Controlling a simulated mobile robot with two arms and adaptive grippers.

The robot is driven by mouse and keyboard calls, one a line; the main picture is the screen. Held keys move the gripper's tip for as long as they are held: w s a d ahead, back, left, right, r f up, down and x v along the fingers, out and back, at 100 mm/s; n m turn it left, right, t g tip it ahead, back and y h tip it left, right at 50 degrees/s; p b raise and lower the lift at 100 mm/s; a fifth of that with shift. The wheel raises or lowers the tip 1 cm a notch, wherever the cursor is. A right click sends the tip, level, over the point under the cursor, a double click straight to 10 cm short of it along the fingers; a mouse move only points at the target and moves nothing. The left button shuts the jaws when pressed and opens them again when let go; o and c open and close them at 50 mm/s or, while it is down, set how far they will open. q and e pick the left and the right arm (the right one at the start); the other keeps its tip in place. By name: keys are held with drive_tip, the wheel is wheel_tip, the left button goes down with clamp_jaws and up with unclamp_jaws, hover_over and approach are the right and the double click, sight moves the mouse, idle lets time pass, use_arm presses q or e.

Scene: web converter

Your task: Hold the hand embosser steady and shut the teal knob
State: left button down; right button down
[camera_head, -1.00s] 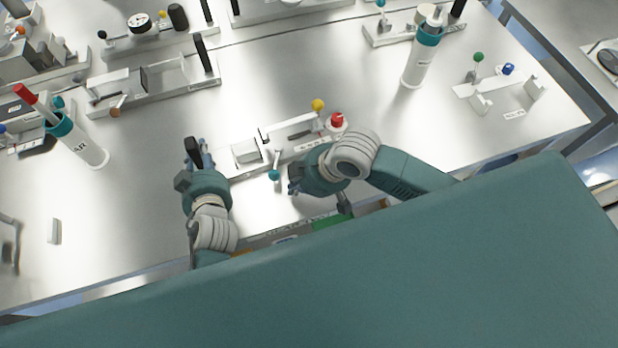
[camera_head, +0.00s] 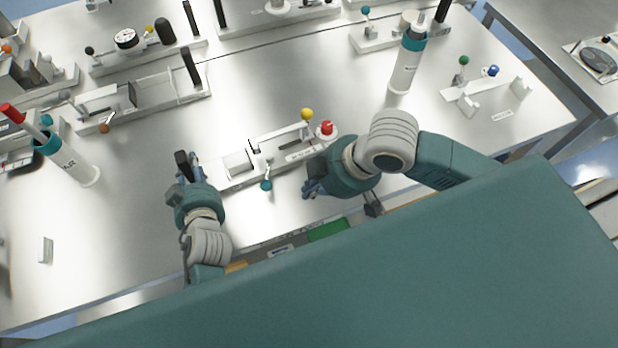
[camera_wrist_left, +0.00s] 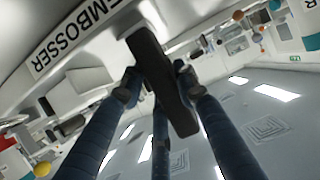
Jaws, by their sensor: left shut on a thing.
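The hand embosser (camera_head: 228,180) is a long pale device on the steel table, with a black handle (camera_head: 182,163) at its left end. My left gripper (camera_head: 184,172) is shut on that black handle. In the left wrist view, the blue fingers close around the handle (camera_wrist_left: 158,75), beside the label reading EMBOSSER. The teal knob (camera_head: 266,185) sits on a short lever at the embosser's near side. My right gripper (camera_head: 308,189) is just right of the teal knob, apart from it and empty. Its finger opening is too small to judge.
A yellow ball knob (camera_head: 307,113) and a red knob (camera_head: 326,128) are at the embosser's right end. White cylinders with teal bands stand at left (camera_head: 68,160) and right (camera_head: 404,70). Other devices line the back. The table left of my left gripper is mostly clear.

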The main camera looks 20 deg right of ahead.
use_arm(q)
drive_tip(key=shift+s+a+f, duration=0.1)
drive_tip(key=shift+f, duration=0.2)
idle(0.4)
drive_tip(key=c, duration=1.4)
unclamp_jaws()
drive_tip(key=shift+c, duration=0.2)
drive_tip(key=shift+o, duration=1.1)
drive_tip(key=shift+r, duration=0.2)
drive_tip(key=v, duration=0.7)
drive_tip(key=shift+s+r, duration=0.15)
drive_tip(key=shift+p, duration=0.3)
